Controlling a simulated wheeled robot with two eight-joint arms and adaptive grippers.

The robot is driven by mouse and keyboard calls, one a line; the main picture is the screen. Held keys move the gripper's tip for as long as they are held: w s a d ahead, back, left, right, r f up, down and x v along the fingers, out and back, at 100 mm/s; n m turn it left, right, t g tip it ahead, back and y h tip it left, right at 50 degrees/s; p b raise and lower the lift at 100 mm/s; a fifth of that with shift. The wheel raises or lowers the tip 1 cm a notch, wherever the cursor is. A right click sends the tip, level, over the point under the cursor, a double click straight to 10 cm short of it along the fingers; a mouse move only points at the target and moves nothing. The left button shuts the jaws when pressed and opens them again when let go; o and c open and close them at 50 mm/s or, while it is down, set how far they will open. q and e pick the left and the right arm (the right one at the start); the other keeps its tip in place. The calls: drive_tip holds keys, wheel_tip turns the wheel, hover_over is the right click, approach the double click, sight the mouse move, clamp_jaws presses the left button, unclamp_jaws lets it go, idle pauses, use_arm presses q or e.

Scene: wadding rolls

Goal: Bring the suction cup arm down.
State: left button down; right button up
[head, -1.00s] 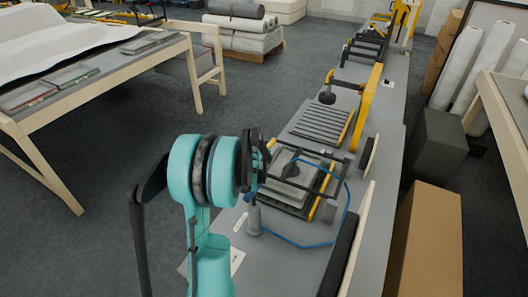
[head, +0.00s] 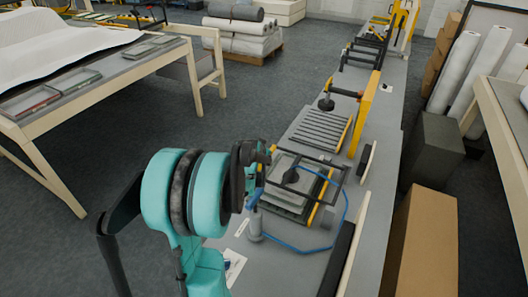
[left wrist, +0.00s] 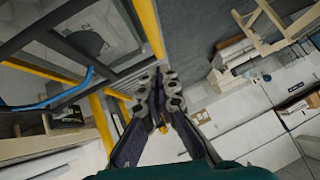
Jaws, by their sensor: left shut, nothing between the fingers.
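A dark round suction cup (head: 290,175) with a blue hose (head: 283,248) sits within a black frame (head: 318,172) over a stack of flat grey pads on the long grey bench. A dark round disc, likely the same cup, shows in the left wrist view (left wrist: 88,42), behind the frame bars. My left gripper (head: 260,160) is at the left side of this frame, small and partly hidden by my arm. In the left wrist view its fingers (left wrist: 159,76) are together and empty, beside yellow bars. I cannot tell whether they touch the frame. My right gripper is not in view.
Behind stands a slatted grey plate (head: 319,130) and a yellow post (head: 366,112) with a black-ended arm. A grey cylinder (head: 254,222) stands in front left of the frame. A tan box (head: 425,240) is at right. Floor to the left is open.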

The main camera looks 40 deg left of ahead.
use_arm(q)
drive_tip(key=v, duration=0.4)
drive_tip(key=shift+a+r+p, duration=0.1)
drive_tip(key=shift+a+p, duration=0.05)
drive_tip(key=shift+p, duration=0.25)
drive_tip(key=s+d+m+h+b, duration=0.1)
drive_tip(key=s+d+b, duration=0.15)
drive_tip(key=d, duration=0.75)
drive_tip(key=s+d+h+b, duration=0.15)
drive_tip(key=s+d, duration=0.25)
drive_tip(key=d, duration=0.7)
drive_tip(key=s+d+f+g+h+b, duration=0.1)
drive_tip(key=s+d+f, duration=0.4)
drive_tip(key=s+d, duration=0.6)
drive_tip(key=shift+s+h+b, duration=0.2)
drive_tip(key=shift+h+b, duration=0.35)
drive_tip(key=shift+b, duration=0.2)
